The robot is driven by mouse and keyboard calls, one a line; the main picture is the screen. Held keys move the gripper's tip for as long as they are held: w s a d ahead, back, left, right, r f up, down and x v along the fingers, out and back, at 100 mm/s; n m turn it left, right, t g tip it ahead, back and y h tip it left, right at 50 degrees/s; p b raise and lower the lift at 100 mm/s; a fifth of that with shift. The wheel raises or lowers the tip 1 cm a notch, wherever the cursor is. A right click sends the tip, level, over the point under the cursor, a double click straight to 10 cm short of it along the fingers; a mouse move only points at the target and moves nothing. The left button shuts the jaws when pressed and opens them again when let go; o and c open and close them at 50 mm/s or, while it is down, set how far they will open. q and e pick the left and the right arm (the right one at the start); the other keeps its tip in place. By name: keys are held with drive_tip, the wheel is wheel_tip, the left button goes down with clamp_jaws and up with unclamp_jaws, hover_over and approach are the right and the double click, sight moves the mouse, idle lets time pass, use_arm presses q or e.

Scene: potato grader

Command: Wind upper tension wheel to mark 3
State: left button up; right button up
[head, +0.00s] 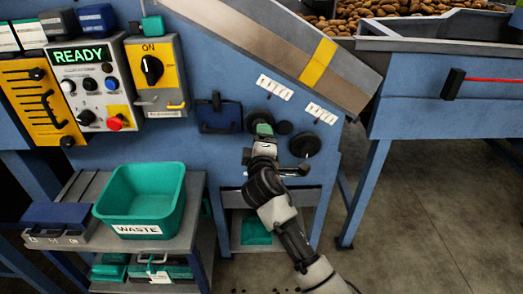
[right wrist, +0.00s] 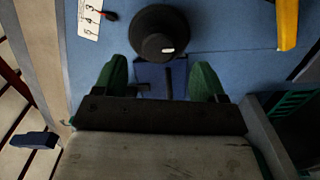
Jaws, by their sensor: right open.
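In the head view a dark wheel (head: 283,127) shows partly beside my right gripper (head: 264,132), which covers some of the panel there. A second black wheel (head: 305,145) with a knob sits lower right. White number strips are above, an upper one (head: 275,86) and a lower one (head: 322,113). In the right wrist view a black wheel (right wrist: 160,33) with a white mark lies just beyond the green fingertips (right wrist: 162,80), which are apart and empty. My left gripper is out of view.
A green WASTE bin (head: 140,205) stands on a side table at left. A READY control box (head: 92,88) and yellow ON switch box (head: 155,75) are on the panel. A sloping chute (head: 285,50) runs above the wheels. Floor at right is free.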

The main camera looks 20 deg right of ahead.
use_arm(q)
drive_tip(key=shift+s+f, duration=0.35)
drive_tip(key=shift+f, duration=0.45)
use_arm(e)
drive_tip(key=v, duration=0.5)
drive_tip(key=shift+s+a, duration=0.1)
drive_tip(key=shift+s, duration=0.2)
